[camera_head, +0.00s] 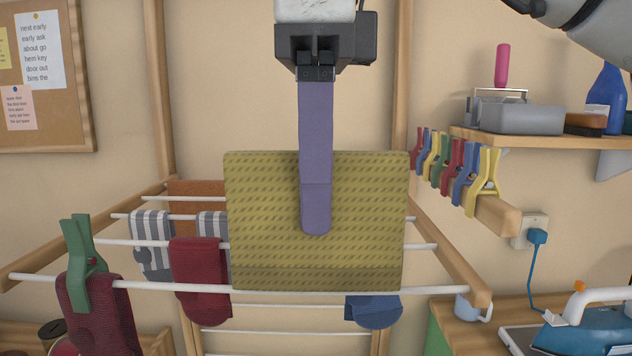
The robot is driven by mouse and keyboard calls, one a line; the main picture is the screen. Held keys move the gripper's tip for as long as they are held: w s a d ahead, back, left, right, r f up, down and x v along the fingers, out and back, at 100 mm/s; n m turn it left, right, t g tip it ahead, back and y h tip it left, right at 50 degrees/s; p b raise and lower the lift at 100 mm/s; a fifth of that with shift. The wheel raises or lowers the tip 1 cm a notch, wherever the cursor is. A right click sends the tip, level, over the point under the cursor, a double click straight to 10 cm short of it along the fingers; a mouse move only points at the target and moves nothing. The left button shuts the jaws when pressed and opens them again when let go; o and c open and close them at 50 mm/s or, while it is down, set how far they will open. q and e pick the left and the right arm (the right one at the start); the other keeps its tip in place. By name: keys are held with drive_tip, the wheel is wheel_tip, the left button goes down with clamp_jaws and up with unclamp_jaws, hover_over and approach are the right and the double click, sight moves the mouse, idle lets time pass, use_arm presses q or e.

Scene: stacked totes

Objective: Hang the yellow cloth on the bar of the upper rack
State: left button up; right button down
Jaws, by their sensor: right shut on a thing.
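The yellow cloth (265,215), patterned with dark dashes, is spread flat and upright in the middle of the view. Its top edge is above the rack's rods, and its lower edge covers the middle of the front bar (120,285). My right gripper (316,72) is above the cloth, pointing down. A long purple strip (316,140) runs from its jaws down over the cloth's front. I cannot tell whether the strip is part of the gripper. The right gripper is shut, apparently holding the cloth through this strip. The cloth's back is hidden. My left gripper is out of view.
Striped socks (152,240), a red sock (200,275), a blue sock (375,308) and a dark red sock (95,310) with a green peg (80,260) hang on the rack. Coloured pegs (455,170) line a wooden rail at right. An iron (585,328) stands lower right.

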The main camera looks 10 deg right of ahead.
sight(316, 287)
drive_tip(key=shift+f+b, duration=2.7)
drive_tip(key=shift+f, duration=1.55)
wheel_tip(316, 287, down, 2)
drive_tip(key=shift+b, duration=0.6)
drive_tip(key=shift+f+b, duration=0.4)
drive_tip(key=shift+f, duration=0.35)
drive_tip(key=c, duration=1.5)
unclamp_jaws()
drive_tip(key=shift+c, duration=0.2)
